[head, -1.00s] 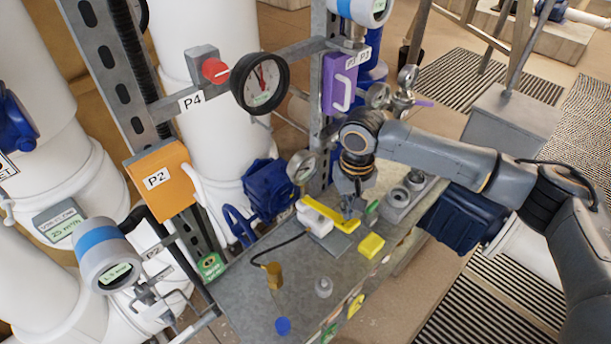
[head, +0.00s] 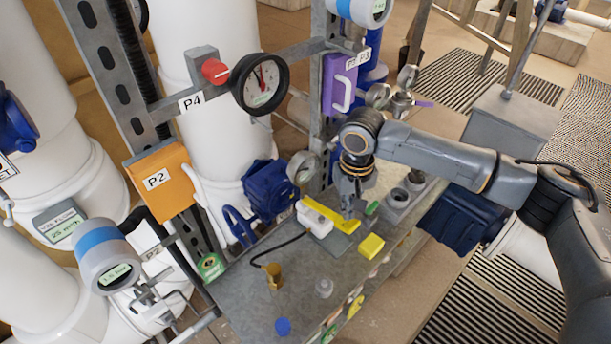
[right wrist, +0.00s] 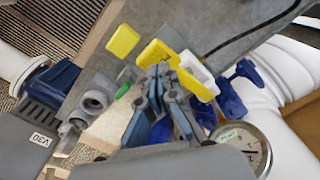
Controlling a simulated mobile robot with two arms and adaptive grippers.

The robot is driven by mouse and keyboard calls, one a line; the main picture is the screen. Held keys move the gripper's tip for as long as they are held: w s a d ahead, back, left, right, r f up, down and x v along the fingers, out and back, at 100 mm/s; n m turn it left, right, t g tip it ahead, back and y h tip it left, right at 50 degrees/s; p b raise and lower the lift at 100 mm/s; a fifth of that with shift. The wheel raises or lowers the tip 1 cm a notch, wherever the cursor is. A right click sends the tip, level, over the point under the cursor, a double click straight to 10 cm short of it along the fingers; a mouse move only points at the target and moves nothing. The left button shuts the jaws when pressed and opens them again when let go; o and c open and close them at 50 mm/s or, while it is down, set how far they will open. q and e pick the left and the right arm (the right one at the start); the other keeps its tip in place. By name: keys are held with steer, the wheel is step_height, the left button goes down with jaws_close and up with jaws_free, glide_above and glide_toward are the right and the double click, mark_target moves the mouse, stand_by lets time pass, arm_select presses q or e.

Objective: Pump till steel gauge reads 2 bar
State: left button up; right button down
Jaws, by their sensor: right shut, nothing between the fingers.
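A hand pump with a white body (head: 314,220) and a yellow lever (head: 325,212) sits on the grey bench. My right gripper (head: 348,212) is shut, pointing down at the outer part of the lever; whether it touches is hard to tell. In the right wrist view the shut fingertips (right wrist: 159,72) overlap the yellow lever (right wrist: 156,52), with nothing between them. A small round steel gauge (head: 302,167) stands behind the pump; it also shows in the right wrist view (right wrist: 241,145). Its needle is too small to read. My left gripper is out of view.
A yellow block (head: 371,246), a brass fitting (head: 273,276), a clear piece (head: 324,287) and a blue cap (head: 283,326) lie on the bench (head: 235,300). A black dial gauge (head: 260,84) and a digital gauge (head: 107,260) hang on the left. A black hose crosses the bench.

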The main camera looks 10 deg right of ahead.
mark_target(347, 222)
steer(key=shift+f, duration=0.1)
steer(key=shift+s+f+b, duration=0.1)
steer(key=shift+f+b, duration=0.55)
steer(key=shift+f, duration=1.95)
step_height(347, 222, up, 5)
steer(key=p, duration=0.6)
